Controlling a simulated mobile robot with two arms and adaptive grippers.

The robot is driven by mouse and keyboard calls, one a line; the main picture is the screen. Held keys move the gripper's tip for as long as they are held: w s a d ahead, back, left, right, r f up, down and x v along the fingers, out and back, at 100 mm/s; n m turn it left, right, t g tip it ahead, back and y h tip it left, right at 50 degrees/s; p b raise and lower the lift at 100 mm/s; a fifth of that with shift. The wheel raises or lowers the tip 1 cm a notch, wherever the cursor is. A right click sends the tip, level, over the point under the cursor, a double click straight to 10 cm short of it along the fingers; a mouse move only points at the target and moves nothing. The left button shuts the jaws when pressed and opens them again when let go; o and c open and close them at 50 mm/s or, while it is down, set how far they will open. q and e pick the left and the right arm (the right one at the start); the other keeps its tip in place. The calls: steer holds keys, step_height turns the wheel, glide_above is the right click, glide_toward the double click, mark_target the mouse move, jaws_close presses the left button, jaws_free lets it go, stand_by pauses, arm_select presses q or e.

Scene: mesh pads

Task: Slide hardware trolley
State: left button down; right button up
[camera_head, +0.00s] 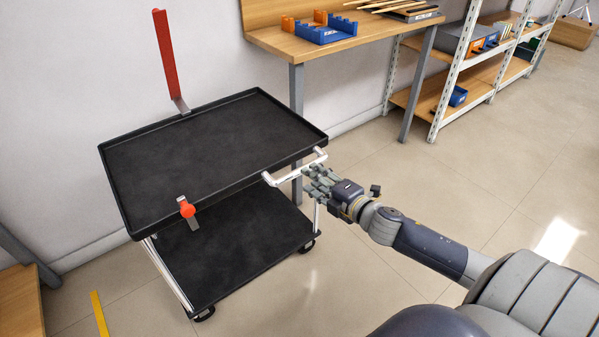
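The hardware trolley (205,150) stands left of centre, with two black tray shelves, silver posts and dark casters. Its top tray is empty. A silver handle (288,181) sticks out from its right side. My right gripper (313,184), a grey hand with several fingers, is at this handle, with its fingers spread and pointing left. It looks open; whether it touches the handle is hard to tell. My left gripper is not in view.
A red upright bar (166,58) is behind the trolley; an orange knob (187,209) on a metal strip is at its front. A workbench (340,44) and shelving (468,72) line the wall. Yellow tape (99,313) marks the floor. Floor at right is clear.

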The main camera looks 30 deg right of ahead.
steer(key=shift+b+x, duration=0.5)
steer(key=shift+x, duration=2.85)
steer(key=shift+d, duration=0.1)
jaws_close()
